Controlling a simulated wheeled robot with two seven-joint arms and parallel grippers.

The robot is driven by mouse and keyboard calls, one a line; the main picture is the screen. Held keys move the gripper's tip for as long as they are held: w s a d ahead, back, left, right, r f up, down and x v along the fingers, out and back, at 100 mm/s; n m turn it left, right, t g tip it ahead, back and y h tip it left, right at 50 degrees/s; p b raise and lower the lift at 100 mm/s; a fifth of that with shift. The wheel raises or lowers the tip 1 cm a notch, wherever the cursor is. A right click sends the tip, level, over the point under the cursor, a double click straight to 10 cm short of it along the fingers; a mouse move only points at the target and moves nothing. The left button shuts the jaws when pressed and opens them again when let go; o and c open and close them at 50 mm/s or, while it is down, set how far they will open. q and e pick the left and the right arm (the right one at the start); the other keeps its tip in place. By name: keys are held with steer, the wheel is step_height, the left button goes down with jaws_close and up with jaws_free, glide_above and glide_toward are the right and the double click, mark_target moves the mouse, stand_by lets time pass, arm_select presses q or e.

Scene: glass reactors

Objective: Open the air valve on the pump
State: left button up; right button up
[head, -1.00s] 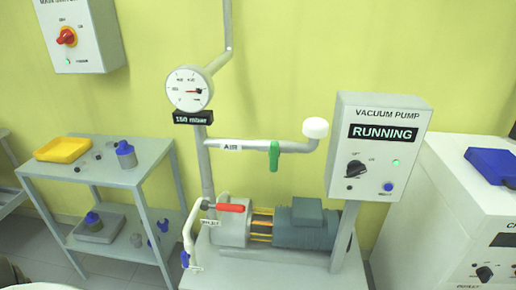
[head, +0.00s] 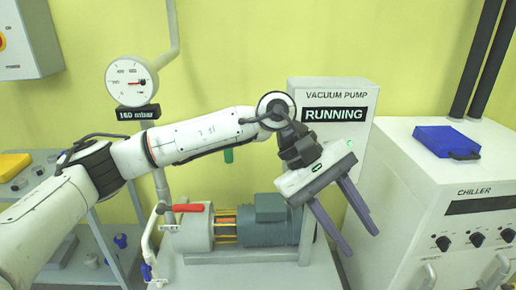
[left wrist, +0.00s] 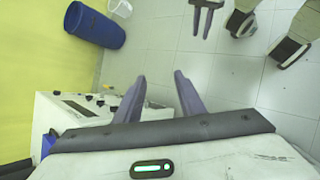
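The vacuum pump (head: 268,232), a grey-green motor unit, stands on a pale base in the head view. A bit of the green air valve handle (head: 228,155) shows below my left forearm; the rest of the valve and its pipe is hidden. A red lever (head: 188,207) lies level at the pump's left end. My left gripper (head: 361,243) is open and empty, in front of the control box's lower part, right of the valve. Its spread fingers also show in the left wrist view (left wrist: 160,76). My right gripper (left wrist: 202,30) shows at that view's top, fingers apart.
The vacuum pump control box (head: 334,97) reads RUNNING; my arm hides its lower part. A round gauge (head: 132,80) is at left. The chiller (head: 420,180) stands at right with a blue item (head: 446,141) on top. A blue drum (left wrist: 94,25) stands by the wall.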

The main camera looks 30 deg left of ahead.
arm_select(q)
steer(key=w+a+r+m+t+y, duration=0.1)
steer(key=w+a+r+t+y, duration=0.15)
steer(key=a, duration=0.45)
steer(key=w+a+r+m+t+y, duration=0.1)
steer(key=w+a+r+y, duration=0.15)
steer(key=a, duration=0.35)
step_height(320, 180, up, 8)
steer(key=t+y+b, duration=0.1)
steer(key=y+b, duration=0.1)
steer(key=y, duration=0.4)
glide_above(229, 163)
steer(key=s+d, duration=0.1)
steer(key=s, duration=0.2)
steer(key=shift+m, duration=0.3)
steer(key=x, duration=0.9)
steer(key=shift+w+d+f, duration=0.2)
steer(key=shift+w, duration=0.3)
jaws_close()
